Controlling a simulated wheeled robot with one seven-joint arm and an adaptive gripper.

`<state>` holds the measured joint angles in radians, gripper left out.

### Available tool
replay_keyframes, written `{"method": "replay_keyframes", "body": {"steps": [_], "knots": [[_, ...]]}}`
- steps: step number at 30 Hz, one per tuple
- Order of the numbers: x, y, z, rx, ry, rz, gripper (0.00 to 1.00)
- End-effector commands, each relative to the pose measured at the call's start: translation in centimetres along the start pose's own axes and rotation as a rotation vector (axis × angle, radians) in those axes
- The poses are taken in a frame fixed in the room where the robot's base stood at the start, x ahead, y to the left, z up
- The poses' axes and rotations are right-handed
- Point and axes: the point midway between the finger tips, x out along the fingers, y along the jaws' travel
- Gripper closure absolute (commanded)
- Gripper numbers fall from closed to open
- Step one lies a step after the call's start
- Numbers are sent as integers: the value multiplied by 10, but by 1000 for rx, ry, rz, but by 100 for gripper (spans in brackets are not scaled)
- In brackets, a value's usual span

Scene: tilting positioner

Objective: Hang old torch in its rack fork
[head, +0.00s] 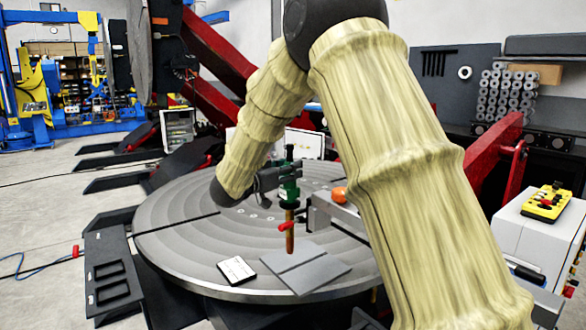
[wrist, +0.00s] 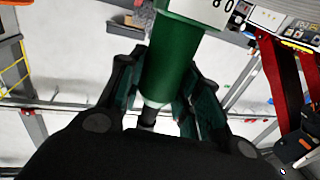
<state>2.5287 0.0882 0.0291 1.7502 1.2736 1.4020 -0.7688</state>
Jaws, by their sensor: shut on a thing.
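The old torch (head: 289,193) hangs upright above the round grooved table. It has a green body, a red part lower down and a copper-brown lower end. My gripper (head: 282,187) is shut around its green body, coming from the left. In the wrist view the green torch body (wrist: 175,55) lies between the two fingers of my gripper (wrist: 166,100), with white lettering area at its top. The torch's lower end is just above a grey plate; I cannot tell whether they touch. I cannot make out the rack fork for certain in either view.
The round table (head: 185,245) carries a grey plate (head: 305,270), a small white-topped card (head: 237,269) and a grey block with an orange item (head: 339,195). A dark slotted tray (head: 110,278) stands left. A white cabinet (head: 530,235) bears a yellow pendant (head: 545,203). My arm hides the table's right side.

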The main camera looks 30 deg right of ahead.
Motion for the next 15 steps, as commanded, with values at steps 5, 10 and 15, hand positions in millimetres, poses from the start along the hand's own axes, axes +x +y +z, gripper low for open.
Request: {"method": "replay_keyframes", "body": {"steps": [5, 10, 15], "knots": [[-9, -3, -3, 2, 4, -1, 90], [-17, -4, -4, 2, 4, 0, 90], [-26, -6, -3, 3, 4, 0, 90]]}}
